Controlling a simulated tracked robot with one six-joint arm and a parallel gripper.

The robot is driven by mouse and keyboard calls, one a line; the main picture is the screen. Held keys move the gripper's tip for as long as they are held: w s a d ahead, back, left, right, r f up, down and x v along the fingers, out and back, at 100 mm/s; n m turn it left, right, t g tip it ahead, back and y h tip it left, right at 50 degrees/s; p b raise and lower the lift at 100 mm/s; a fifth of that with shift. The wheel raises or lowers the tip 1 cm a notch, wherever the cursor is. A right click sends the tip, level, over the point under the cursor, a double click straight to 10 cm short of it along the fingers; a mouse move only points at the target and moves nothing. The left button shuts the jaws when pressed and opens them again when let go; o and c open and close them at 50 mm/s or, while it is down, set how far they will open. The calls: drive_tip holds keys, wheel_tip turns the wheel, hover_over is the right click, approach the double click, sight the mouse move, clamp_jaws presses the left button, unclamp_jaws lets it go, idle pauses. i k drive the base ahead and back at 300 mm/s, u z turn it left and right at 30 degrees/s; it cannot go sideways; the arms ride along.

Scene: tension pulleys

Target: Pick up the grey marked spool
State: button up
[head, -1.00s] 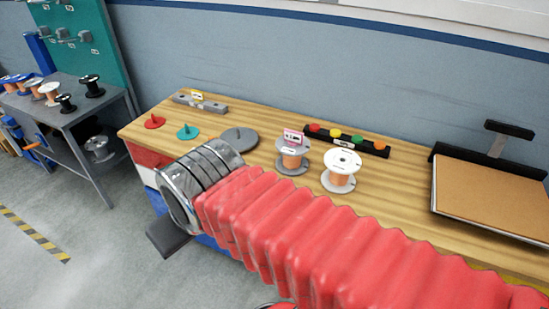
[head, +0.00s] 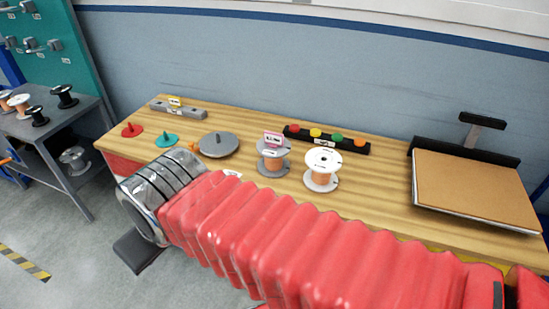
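The grey marked spool (head: 273,169) stands upright on the wooden workbench (head: 375,198), with grey flanges, copper-coloured wire and a pink label (head: 272,139) at its top. A white-flanged copper spool (head: 322,160) stands close to its right. My arm, in a red ribbed cover, crosses the foreground and ends in metal rings at the left, in front of the bench. A dark flat piece (head: 137,250) shows below the rings; I cannot tell whether it is part of my gripper. The fingers cannot be made out, and nothing is visibly held.
A grey disc (head: 219,145), teal disc (head: 166,140) and red disc (head: 131,130) lie left of the spool. A black strip with coloured knobs (head: 326,140) lies behind it. A brown board (head: 476,190) is at right. A side table (head: 70,135) holds other spools.

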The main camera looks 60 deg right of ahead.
sight(273, 162)
drive_tip(key=z, duration=0.05)
drive_tip(key=i, duration=0.95)
drive_tip(key=u, duration=0.1)
